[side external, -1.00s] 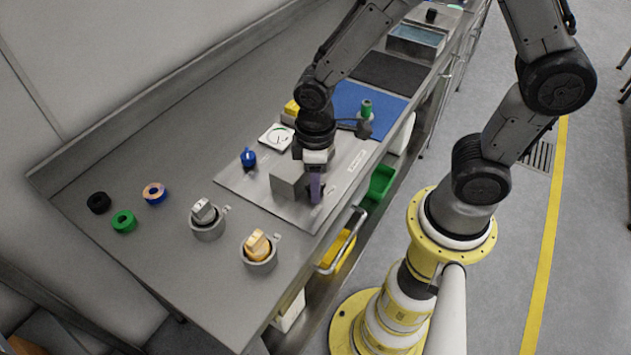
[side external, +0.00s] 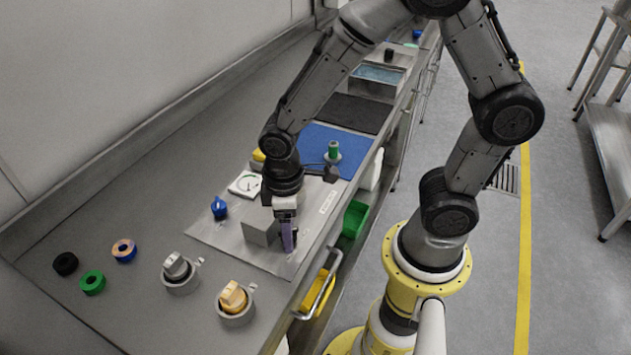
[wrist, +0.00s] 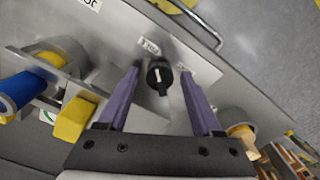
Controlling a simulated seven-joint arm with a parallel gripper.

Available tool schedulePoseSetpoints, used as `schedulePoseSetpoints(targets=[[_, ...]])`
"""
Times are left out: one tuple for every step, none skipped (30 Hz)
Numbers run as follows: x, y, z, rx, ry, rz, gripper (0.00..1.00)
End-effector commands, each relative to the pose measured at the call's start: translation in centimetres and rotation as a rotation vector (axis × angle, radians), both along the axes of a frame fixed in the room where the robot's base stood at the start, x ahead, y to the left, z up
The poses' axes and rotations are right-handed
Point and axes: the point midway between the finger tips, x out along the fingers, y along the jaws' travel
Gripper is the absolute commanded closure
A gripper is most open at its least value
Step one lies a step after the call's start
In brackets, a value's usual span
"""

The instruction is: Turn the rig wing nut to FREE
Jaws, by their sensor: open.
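A black knob with a white pointer mark (wrist: 158,82), which looks like the wing nut, lies between my fingertips in the wrist view. One small white label (wrist: 149,46) is beyond it and another (wrist: 187,69) is to its right; their text is unreadable. My gripper (wrist: 160,70) is open, its two purple fingers on either side of the knob; I cannot tell whether they touch it. In the side view my gripper (side external: 289,237) points down beside a grey block (side external: 260,232) on the metal plate (side external: 213,238). The knob is hidden there.
A blue knob (side external: 219,208) and a white gauge (side external: 245,184) are left of and behind the block. Black, green and orange-blue rings lie farther left.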

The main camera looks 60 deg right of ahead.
Motion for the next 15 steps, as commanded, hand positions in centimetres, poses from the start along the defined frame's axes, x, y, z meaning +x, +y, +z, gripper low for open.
schedulePoseSetpoints(targets=[[0.11,0.00,0.05,0.001,-0.003,-0.029,0.29],[0.11,0.00,0.04,0.001,-0.003,-0.052,0.29],[0.10,0.01,0.04,0.001,-0.003,-0.088,0.29],[0.09,0.00,0.04,0.000,-0.002,-0.118,0.29],[0.08,0.00,0.03,0.000,-0.002,-0.150,0.29],[0.07,0.00,0.03,0.001,-0.002,-0.194,0.29],[0.06,0.00,0.03,0.001,-0.002,-0.228,0.29],[0.04,0.00,0.03,0.001,-0.001,-0.262,0.29],[0.04,0.00,0.02,0.001,-0.001,-0.307,0.29],[0.04,0.00,0.02,0.001,-0.001,-0.340,0.29],[0.03,0.01,0.02,0.001,-0.001,-0.374,0.29],[0.03,0.01,0.02,0.001,-0.001,-0.418,0.29],[0.03,0.01,0.02,0.001,-0.001,-0.452,0.29],[0.03,0.01,0.02,0.001,-0.001,-0.485,0.29],[0.18,0.05,0.85,0.004,-0.006,-0.491,0.29]])
